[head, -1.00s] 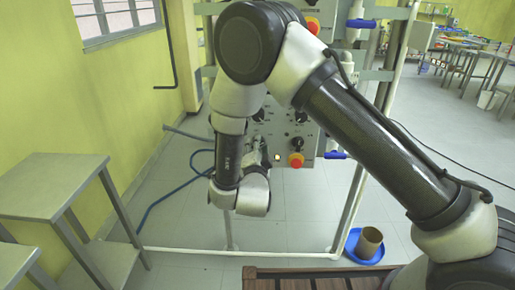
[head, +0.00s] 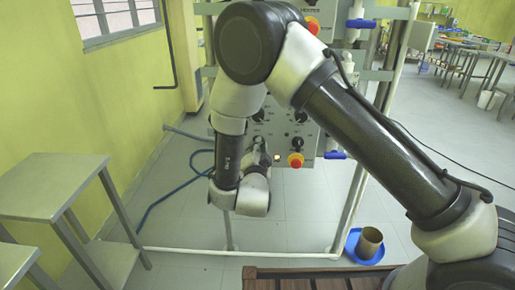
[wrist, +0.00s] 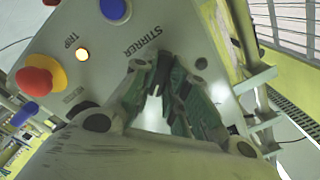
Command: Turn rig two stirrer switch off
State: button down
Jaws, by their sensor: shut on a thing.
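The control panel (wrist: 75,32) fills the upper left of the wrist view, with the label STIRRER (wrist: 140,42) printed just above my fingers. My gripper (wrist: 157,84) is at the panel below that label, with its fingers shut on the stirrer switch. The fingers mostly hide the switch, so I cannot tell its position. In the head view the panel (head: 312,136) is partly behind my arm, and my gripper (head: 260,147) reaches its lower left part.
A lit amber lamp (wrist: 82,55) and a red stop button on a yellow collar (wrist: 37,78) lie left of my fingers. A brown cup (head: 369,242) stands in a blue dish (head: 352,246) on the floor. A grey table (head: 50,185) stands at left.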

jog(key=shift+n, duration=5)
jog(key=c, duration=1.4)
grip_release()
jog(key=s, duration=1.2)
jog(key=shift+a, duration=0.15)
